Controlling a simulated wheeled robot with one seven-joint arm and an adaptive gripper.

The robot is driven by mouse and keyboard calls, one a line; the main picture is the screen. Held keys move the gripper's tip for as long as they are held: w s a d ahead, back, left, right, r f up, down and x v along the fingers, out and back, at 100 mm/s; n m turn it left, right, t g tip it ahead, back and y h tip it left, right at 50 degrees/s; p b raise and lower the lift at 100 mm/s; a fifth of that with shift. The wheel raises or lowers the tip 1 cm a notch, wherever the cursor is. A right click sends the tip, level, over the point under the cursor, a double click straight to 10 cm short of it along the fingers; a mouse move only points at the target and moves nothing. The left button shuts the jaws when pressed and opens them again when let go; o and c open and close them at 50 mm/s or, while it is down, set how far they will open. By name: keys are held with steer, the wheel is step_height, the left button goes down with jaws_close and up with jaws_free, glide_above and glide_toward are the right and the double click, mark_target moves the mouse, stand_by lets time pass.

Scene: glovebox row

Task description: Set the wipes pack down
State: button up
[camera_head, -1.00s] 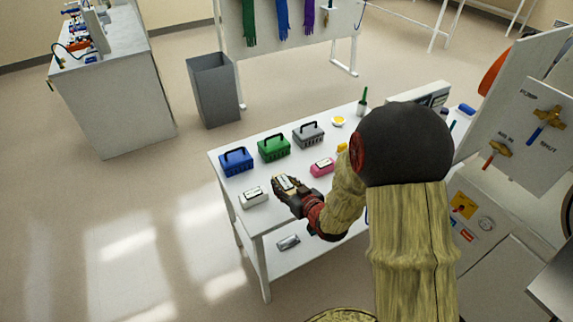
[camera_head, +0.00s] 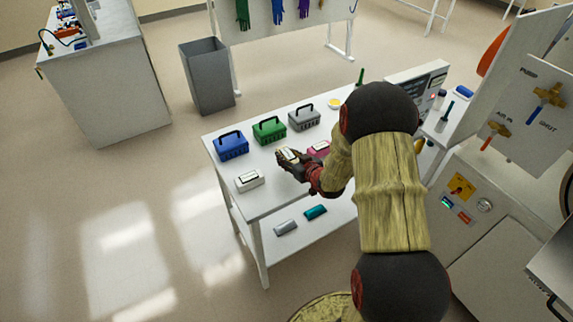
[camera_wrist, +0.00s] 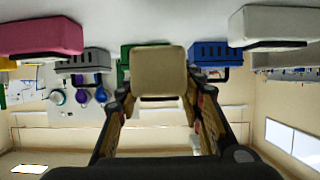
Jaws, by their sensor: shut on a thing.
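My gripper (camera_head: 290,160) is shut on a beige wipes pack, and its two fingers frame the pack (camera_wrist: 158,73) in the wrist view. The pack is over the white table (camera_head: 262,205), between a white pack (camera_head: 249,180) on the left and a pink pack (camera_head: 319,148) on the right. I cannot tell whether its underside touches the tabletop. In the wrist view, which looks upside down, the pink pack (camera_wrist: 40,36) is left and the white pack (camera_wrist: 274,24) right.
Blue (camera_head: 232,146), green (camera_head: 269,131) and grey (camera_head: 304,118) handled baskets stand along the table's back. Grey (camera_head: 286,227) and teal (camera_head: 315,212) packs lie on the lower shelf. A grey bin (camera_head: 207,77) stands behind. Bare tabletop lies in front of the packs.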

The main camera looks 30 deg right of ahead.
steer(key=shift+w+d+f, duration=0.25)
steer(key=shift+w+f, duration=0.7)
steer(key=shift+f, duration=0.15)
steer(key=shift+f+b, duration=0.7)
steer(key=shift+f, duration=0.8)
steer(key=shift+f, duration=0.15)
steer(key=o, duration=1.3)
steer(key=shift+c, duration=0.2)
